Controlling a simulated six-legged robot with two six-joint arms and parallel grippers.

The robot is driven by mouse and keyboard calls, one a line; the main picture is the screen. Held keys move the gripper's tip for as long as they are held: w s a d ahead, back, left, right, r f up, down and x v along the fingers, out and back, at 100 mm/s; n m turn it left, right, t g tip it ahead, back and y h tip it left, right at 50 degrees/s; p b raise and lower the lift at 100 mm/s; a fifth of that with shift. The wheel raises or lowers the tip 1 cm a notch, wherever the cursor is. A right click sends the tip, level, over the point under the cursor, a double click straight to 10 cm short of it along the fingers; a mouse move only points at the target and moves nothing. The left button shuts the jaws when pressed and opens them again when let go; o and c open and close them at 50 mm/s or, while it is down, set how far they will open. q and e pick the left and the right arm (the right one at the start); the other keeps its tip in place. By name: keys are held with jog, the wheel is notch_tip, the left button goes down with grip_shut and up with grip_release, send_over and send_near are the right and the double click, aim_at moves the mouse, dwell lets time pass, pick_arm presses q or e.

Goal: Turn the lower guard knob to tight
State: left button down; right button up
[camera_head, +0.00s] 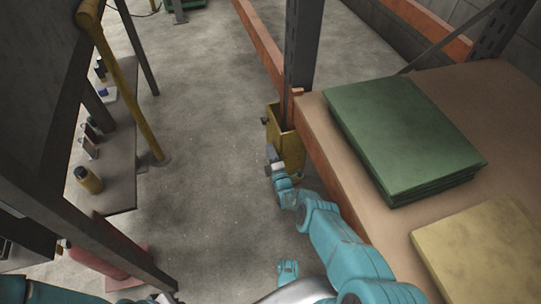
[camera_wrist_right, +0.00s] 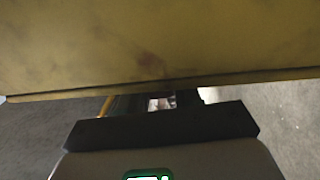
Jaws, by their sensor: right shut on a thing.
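The yellow post guard (camera_head: 288,148) stands at the foot of the dark rack upright, by the shelf corner. A small dark knob (camera_head: 265,120) sticks out of its left side near the top. My right gripper (camera_head: 271,157) is at the guard's lower left side, shut on the lower guard knob, which its fingers mostly hide. In the right wrist view the yellow guard face (camera_wrist_right: 160,45) fills the top, close above the dark gripper body. The knob's turn cannot be read. My left gripper is out of view.
The rack shelf (camera_head: 390,225) with a green stack (camera_head: 400,135) and a yellow slab (camera_head: 480,255) lies right of my right arm. A bench (camera_head: 118,170) with bottles stands at left, by a yellow post (camera_head: 130,90). The floor (camera_head: 200,130) between is clear.

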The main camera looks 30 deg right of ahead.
jog(key=shift+w+r, duration=0.1)
jog(key=o, duration=1.1)
jog(key=shift+c, duration=0.2)
